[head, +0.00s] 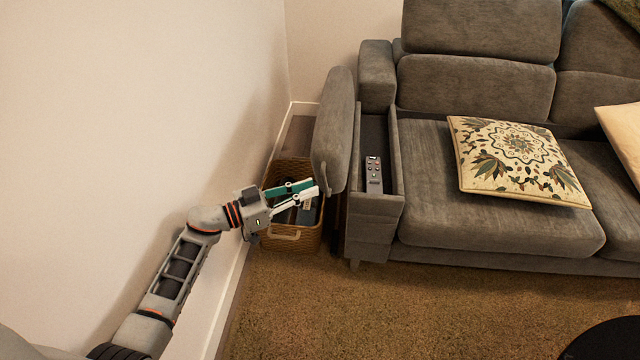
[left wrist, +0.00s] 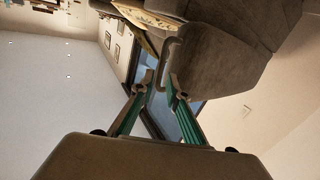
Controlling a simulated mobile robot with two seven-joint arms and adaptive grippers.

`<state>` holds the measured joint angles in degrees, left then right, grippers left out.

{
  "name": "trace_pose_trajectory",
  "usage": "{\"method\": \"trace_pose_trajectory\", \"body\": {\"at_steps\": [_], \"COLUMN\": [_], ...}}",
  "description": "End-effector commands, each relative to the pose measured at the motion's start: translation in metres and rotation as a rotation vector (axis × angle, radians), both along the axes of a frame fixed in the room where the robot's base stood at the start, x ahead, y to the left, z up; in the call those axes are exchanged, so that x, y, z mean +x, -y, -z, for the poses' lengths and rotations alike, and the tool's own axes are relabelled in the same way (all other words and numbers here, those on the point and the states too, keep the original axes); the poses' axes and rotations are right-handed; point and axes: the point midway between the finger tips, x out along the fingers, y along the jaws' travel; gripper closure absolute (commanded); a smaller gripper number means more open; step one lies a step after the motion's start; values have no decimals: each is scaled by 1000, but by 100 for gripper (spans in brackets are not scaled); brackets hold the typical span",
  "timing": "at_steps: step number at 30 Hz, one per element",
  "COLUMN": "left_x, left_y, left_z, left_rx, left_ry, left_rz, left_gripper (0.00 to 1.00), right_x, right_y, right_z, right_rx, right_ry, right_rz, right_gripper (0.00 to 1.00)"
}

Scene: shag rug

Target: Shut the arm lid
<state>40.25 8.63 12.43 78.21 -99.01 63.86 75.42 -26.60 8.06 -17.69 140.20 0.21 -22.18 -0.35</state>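The arm lid (head: 334,125) is a grey padded panel standing open, on edge, at the left of the sofa arm. The arm's narrow compartment (head: 373,135) is uncovered, and a remote control (head: 374,172) lies in it. My left gripper (head: 315,187) is at the outer, left side of the lid, by its lower front end. Its fingers are apart with nothing between them; whether they touch the lid I cannot tell. In the left wrist view, the fingers (left wrist: 160,88) point toward a large grey padded shape (left wrist: 222,45), which looks like the lid. My right gripper is out of view.
A wicker basket (head: 283,234) stands on the floor below my left gripper, between wall and sofa. The white wall (head: 150,110) is close on the left. A patterned cushion (head: 515,160) lies on the seat. The carpet (head: 400,310) in front is mostly clear.

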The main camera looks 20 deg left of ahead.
Motion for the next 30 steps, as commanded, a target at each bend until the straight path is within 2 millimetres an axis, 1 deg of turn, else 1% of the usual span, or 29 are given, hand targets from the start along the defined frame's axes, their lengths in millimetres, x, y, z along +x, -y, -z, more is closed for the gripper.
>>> {"method": "trace_pose_trajectory", "body": {"at_steps": [1, 6, 9, 19, 20, 21, 30], "left_x": [5, 22, 28, 32, 32, 31, 32], "left_y": [6, 20, 24, 27, 27, 27, 27], "left_z": [6, 5, 3, 1, 1, 1, -1], "left_rx": [-4, -1, -1, 0, 0, 0, 2], "left_ry": [-6, -5, -4, -1, -1, -1, 1], "left_rz": [0, -1, -1, -1, -1, -1, 1], "left_gripper": [85, 85, 85, 85, 90, 100, 100], "right_x": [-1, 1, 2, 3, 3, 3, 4], "right_y": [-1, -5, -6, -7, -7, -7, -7], "right_z": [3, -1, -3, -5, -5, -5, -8], "right_rx": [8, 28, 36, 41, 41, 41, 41], "right_ry": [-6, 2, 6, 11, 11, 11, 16], "right_rz": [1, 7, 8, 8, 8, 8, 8], "right_gripper": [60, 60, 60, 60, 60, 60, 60]}}
